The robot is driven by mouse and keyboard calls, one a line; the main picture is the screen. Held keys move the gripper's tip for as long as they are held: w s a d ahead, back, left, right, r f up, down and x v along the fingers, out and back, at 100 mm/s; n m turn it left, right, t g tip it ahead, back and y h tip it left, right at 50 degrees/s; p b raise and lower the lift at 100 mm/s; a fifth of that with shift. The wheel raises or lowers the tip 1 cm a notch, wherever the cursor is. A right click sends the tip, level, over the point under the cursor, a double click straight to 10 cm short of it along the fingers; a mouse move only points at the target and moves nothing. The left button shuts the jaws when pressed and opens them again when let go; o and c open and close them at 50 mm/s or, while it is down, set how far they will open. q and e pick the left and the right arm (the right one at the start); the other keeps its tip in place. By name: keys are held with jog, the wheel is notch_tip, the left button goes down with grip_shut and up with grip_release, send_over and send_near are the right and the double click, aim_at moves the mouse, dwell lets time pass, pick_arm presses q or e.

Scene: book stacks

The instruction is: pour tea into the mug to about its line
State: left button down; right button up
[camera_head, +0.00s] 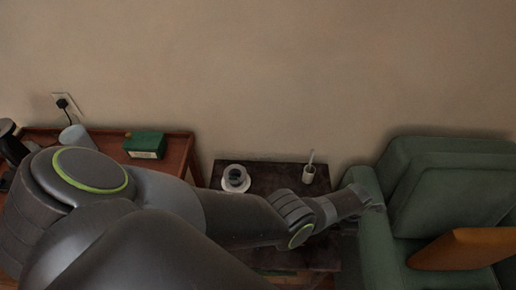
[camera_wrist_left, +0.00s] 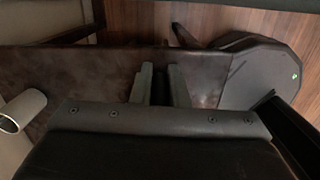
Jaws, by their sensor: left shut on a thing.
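My left arm reaches across the head view from the left, and its gripper (camera_head: 375,200) is beside the green armchair, right of the dark side table. In the left wrist view its two fingers (camera_wrist_left: 161,75) are close together over the brown tabletop. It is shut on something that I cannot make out. A small round dark-and-white vessel (camera_head: 236,180) stands on the dark table (camera_head: 270,177). A small pale cup (camera_head: 309,175) with a stick in it stands to its right. A pale cup (camera_wrist_left: 22,110) shows at left in the left wrist view. No fill line or tea is visible.
A reddish wooden table (camera_head: 178,152) at left holds a green box (camera_head: 146,146), a pale cylinder (camera_head: 76,138) and a dark object (camera_head: 12,145). The green armchair (camera_head: 450,180) with an orange cushion (camera_head: 465,249) bounds the right. The wall is close behind the tables.

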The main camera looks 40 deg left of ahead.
pick_arm(q)
jog(key=r+h+p, duration=0.1)
jog(key=r+p, duration=0.1)
jog(key=a+r+t+p, duration=0.1)
jog(key=r+p, duration=0.1)
jog(key=p, duration=0.1)
jog(key=s+a+r+h+p, duration=0.1)
jog(key=r+p, duration=0.1)
jog(key=p, duration=0.1)
jog(key=shift+t+h, duration=0.3)
jog(key=shift+a+r+h+p, duration=0.25)
jog(key=shift+r+h+p, duration=0.1)
jog(key=shift+p, duration=0.4)
jog(key=shift+s+a+r+t+h+p, duration=0.15)
jog(key=shift+a+r+t+p, duration=0.1)
jog(key=shift+r+p, duration=0.35)
jog(key=shift+s+a+r+t+h+p, duration=0.1)
jog(key=shift+s+a+r+t+p, duration=0.1)
jog(key=shift+r+p, duration=0.35)
jog(key=shift+a+r+p, duration=0.15)
jog(key=shift+r+p, duration=0.15)
jog(key=shift+p, duration=0.05)
jog(key=shift+s+a+r, duration=0.1)
jog(key=shift+s+a, duration=0.05)
jog(key=shift+s+a+r+h+p, duration=0.1)
jog(key=shift+a+r+h+p, duration=0.1)
jog(key=shift+r+h+p, duration=0.2)
jog(key=shift+s+a+r+t+h+p, duration=0.3)
jog(key=shift+a+r+t+h, duration=0.1)
jog(key=shift+a+r, duration=0.25)
